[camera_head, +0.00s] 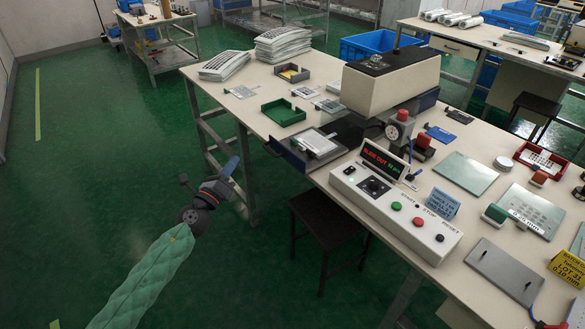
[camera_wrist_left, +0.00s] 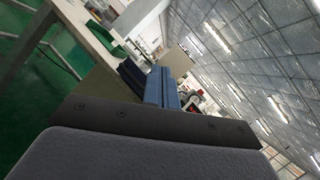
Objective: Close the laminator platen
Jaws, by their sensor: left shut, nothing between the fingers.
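The laminator has a beige press head (camera_head: 388,82) on the worktable. Its dark platen (camera_head: 290,152) sticks out from under the head toward the table's left front edge. A pale keypad film on a plate (camera_head: 319,143) lies on the platen. My left gripper (camera_head: 233,164) is in front of the table, left of the platen and apart from it, above the floor. Its blue fingers are together and empty; they also show in the left wrist view (camera_wrist_left: 161,88). My right gripper is not in view.
A control box (camera_head: 395,212) with a lit red display and buttons stands right of the platen. A green tray (camera_head: 283,113) and film stacks (camera_head: 283,44) lie behind it. A dark stool (camera_head: 325,220) stands below the table edge. The floor at left is clear.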

